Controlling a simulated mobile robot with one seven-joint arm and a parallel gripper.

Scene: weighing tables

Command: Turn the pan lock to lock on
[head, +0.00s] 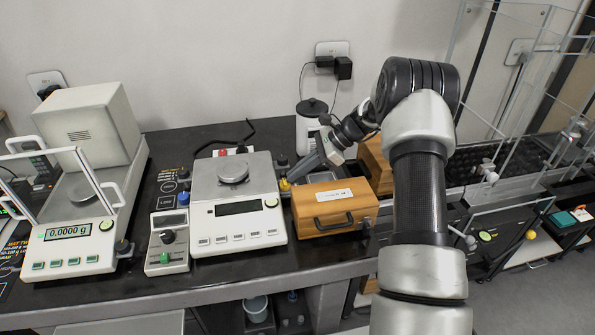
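A grey and white balance (243,222) stands in the middle of the table, with a dark display and a round grey piece (233,172) on its pan. At its right side sit a dark knob with a yellow base (285,184) and another dark knob (281,161) behind it. I cannot read which knob is the pan lock or its setting. My gripper (295,174) reaches in from the right, tilted down and left, with its tip close to these knobs. Contact is unclear, and its fingers are too small to tell open from shut.
A wooden case (335,212) with a black handle stands just below my gripper. A control box (167,243) with a dark knob and a blue knob (183,199) stand left of the balance. A second balance (72,247) reads 0.0000 g. A white canister (311,125) stands behind.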

